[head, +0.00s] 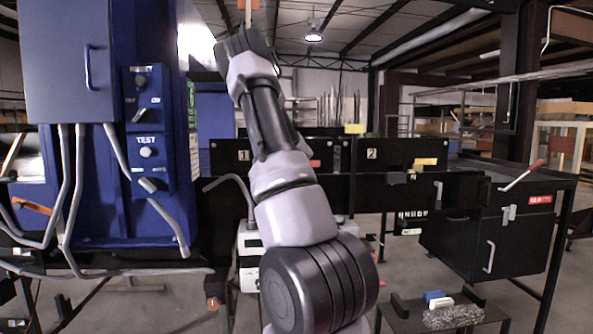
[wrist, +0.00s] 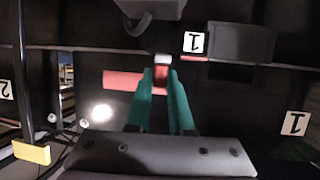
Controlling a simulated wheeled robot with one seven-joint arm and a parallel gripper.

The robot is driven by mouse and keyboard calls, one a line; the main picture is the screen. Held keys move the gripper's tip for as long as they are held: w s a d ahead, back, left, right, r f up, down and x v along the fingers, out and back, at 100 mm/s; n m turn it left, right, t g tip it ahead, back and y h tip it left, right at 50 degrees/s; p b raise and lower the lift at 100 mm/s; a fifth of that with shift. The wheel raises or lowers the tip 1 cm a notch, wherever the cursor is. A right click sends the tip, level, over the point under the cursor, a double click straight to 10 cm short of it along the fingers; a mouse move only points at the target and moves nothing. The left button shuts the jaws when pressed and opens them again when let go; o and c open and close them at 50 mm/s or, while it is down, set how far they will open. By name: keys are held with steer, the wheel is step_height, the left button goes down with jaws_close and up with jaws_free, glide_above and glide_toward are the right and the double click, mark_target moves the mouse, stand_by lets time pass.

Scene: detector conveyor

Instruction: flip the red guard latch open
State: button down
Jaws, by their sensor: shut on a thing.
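In the wrist view, the red guard latch (wrist: 121,79) is a red bar on the black panel, running left from my fingertips. My gripper (wrist: 161,76) has teal fingers, close together and shut on a red piece with a pale end, at the bar's right end. The fingers hide part of the latch, so I cannot tell how far it is turned. In the head view, a small red piece (head: 315,163) shows on the black panel just right of my arm. My gripper cannot be made out there.
A grey bracket (wrist: 150,12) juts out above the fingertips in the wrist view. A yellow block (wrist: 32,153) is at lower left. In the head view, a blue cabinet (head: 68,60) stands left of my arm.

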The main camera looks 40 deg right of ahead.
steer(key=shift+s+d+n+t+y, duration=0.2)
steer(key=shift+n+t+y, duration=0.3)
steer(key=shift+n+y, duration=0.2)
steer(key=shift+n, duration=0.3)
steer(key=c, duration=1.1)
jaws_free()
steer(key=shift+f+y, duration=0.1)
steer(key=shift+y, duration=0.3)
steer(key=v, duration=1)
steer(key=shift+s+a, duration=0.2)
steer(key=shift+s, duration=0.1)
